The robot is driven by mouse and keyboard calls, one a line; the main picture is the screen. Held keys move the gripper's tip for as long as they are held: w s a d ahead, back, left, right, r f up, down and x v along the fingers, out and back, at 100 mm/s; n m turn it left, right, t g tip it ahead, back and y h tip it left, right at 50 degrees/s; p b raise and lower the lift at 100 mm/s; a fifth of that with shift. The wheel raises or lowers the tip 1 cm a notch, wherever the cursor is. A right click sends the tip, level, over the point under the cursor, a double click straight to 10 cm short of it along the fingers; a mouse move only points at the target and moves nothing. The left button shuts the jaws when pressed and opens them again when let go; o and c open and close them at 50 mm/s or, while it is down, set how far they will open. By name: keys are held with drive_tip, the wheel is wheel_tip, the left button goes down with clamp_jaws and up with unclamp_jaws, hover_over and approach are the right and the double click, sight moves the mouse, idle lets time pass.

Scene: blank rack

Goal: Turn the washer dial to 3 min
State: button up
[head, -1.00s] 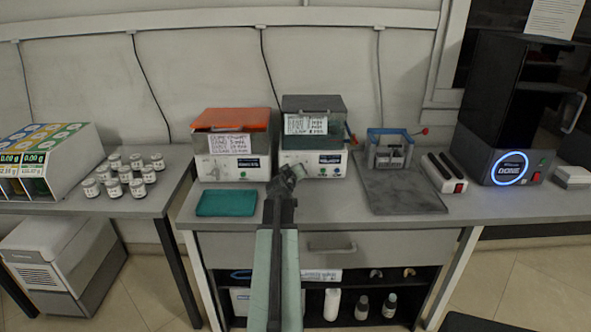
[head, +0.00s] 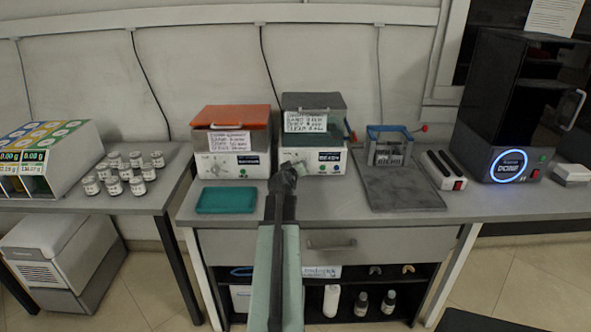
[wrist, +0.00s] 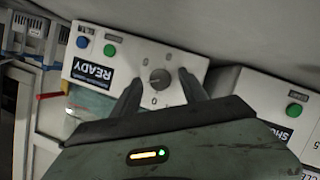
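The grey-lidded machine (head: 313,105) stands on the bench with a white front and a paper label. In the wrist view its white front panel (wrist: 120,48) appears upside down, with a READY display (wrist: 93,70) and a round grey dial (wrist: 159,77) marked with zeros. My gripper (head: 287,172) is in front of this machine's lower left front. In the wrist view my gripper's two dark fingers (wrist: 160,84) are apart, one on each side of the dial, with a visible gap. Contact cannot be told. The dial's setting is too small to read.
An orange-lidded machine (head: 231,117) stands close on the left, with a teal mat (head: 226,200) before it. To the right are a grey tray (head: 400,193), a blue-rimmed basket (head: 388,147), a power strip (head: 442,170) and a black machine (head: 497,120).

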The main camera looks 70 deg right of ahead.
drive_tip(key=p+v, duration=0.2)
drive_tip(key=v, duration=0.6)
drive_tip(key=shift+d+r+p, duration=0.1)
drive_tip(key=shift+p, duration=0.25)
